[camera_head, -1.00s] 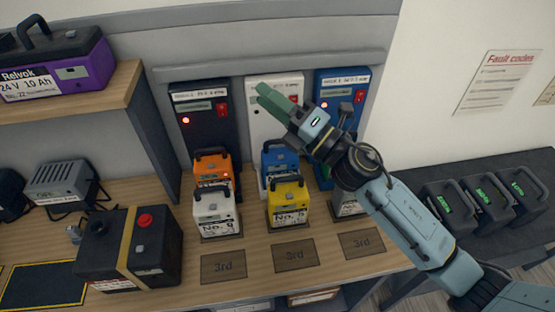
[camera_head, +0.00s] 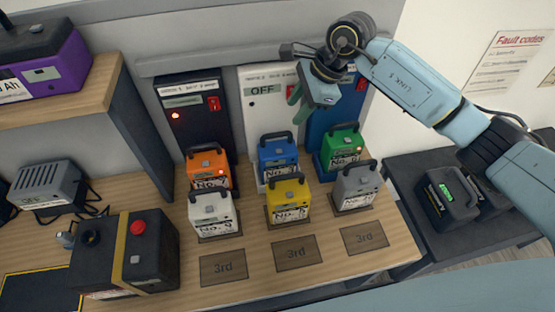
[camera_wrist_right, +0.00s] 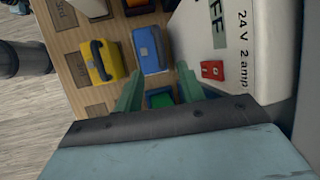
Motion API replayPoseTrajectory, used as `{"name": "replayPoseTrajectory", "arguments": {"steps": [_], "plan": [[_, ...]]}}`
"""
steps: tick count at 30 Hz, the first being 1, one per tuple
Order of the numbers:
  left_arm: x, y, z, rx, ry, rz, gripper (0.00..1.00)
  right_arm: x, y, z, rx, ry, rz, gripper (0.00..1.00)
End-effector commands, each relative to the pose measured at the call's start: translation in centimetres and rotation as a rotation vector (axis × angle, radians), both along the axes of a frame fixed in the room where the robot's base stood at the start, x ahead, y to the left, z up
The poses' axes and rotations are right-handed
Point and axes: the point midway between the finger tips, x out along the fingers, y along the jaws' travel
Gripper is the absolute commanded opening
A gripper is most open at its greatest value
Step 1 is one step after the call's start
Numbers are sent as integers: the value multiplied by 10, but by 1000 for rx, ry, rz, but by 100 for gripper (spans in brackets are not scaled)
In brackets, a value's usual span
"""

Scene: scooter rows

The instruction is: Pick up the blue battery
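The blue battery (camera_head: 278,157) has a dark top handle and stands upright in the back row, in front of the white charger (camera_head: 262,108) and behind the yellow battery (camera_head: 288,200). My right gripper (camera_head: 296,100) is above and behind it, in front of the chargers, with its green fingers pointing down. In the right wrist view the fingers (camera_wrist_right: 158,80) are spread apart with nothing held between them. There the blue battery (camera_wrist_right: 150,48) lies just beyond the fingertips, apart from them. My left gripper is not in view.
Orange (camera_head: 208,168), green (camera_head: 341,147), white (camera_head: 213,213) and grey (camera_head: 356,187) batteries stand around it. Black (camera_head: 196,125) and blue (camera_head: 325,115) chargers flank the white one. Empty marked spots (camera_head: 296,253) lie in front. A black box (camera_head: 125,252) stands at left.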

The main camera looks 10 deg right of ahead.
Motion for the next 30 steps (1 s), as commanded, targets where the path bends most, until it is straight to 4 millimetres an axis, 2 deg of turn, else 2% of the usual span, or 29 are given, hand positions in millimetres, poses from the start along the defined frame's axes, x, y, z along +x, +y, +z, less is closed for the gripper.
{"name": "replayPoseTrajectory", "arguments": {"steps": [3,13,21,30], "plan": [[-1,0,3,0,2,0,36,3,10,-20,3,3,-1,39],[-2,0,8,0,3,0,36,8,22,-47,5,4,0,39],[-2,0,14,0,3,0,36,14,35,-82,3,3,-1,39],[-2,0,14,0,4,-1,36,15,37,-86,4,0,-1,38]]}}
